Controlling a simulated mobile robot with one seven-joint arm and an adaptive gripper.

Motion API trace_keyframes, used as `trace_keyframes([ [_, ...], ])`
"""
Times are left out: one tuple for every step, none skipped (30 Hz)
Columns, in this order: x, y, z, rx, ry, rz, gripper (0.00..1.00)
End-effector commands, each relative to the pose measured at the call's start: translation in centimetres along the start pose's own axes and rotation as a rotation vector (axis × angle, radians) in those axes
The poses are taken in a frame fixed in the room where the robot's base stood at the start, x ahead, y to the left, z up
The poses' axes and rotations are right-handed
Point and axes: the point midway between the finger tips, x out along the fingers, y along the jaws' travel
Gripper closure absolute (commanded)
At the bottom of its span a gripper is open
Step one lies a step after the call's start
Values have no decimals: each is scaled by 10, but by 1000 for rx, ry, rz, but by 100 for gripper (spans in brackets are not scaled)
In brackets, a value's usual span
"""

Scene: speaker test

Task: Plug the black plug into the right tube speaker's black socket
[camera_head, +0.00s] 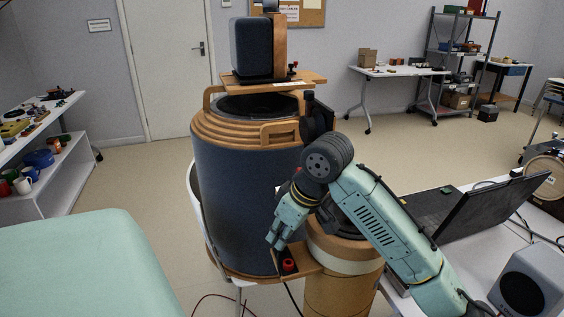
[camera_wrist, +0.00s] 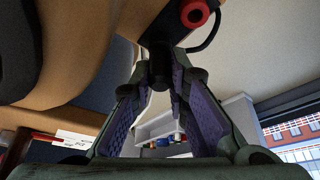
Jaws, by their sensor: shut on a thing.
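My gripper (camera_head: 277,238) reaches down between the big blue drum-shaped body and a tan tube (camera_head: 343,285) with a pale band, likely the right tube speaker. A red socket (camera_head: 288,265) shows on a dark block on a wooden ledge just beside the fingertips. In the wrist view the purple-padded fingers of my gripper (camera_wrist: 166,78) are closed on a short dark cylinder, likely the black plug (camera_wrist: 159,62). Its far end meets or lies close to the dark block beside the red socket (camera_wrist: 195,12). The black socket is hidden; I cannot tell whether the plug is in it.
The blue drum-shaped body (camera_head: 240,200) stands close left of my gripper, with a smaller blue speaker (camera_head: 251,48) on top. A black laptop-like panel (camera_head: 490,207) and a grey speaker (camera_head: 528,283) are at right. A black cable (camera_wrist: 212,32) loops beside the block.

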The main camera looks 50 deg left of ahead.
Motion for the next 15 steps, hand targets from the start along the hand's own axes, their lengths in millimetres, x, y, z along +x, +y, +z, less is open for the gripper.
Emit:
trace_keyframes([
  [2,0,1,0,-2,-1,100],
  [2,0,1,0,-2,-1,84],
  [2,0,1,0,-2,-1,81],
  [2,0,1,0,-2,-1,79],
  [2,0,1,0,-2,-1,77],
  [2,0,1,0,-1,-1,75],
  [1,0,1,0,-1,-1,73],
  [1,0,1,0,-1,-1,71],
  [1,0,1,0,-1,-1,68],
  [1,0,1,0,-1,-1,66],
  [1,0,1,0,-1,-1,64],
  [1,0,0,0,-1,0,61],
  [1,0,0,0,-1,0,61],
  [1,0,0,0,-1,0,61],
  [1,0,0,0,-1,0,61],
])
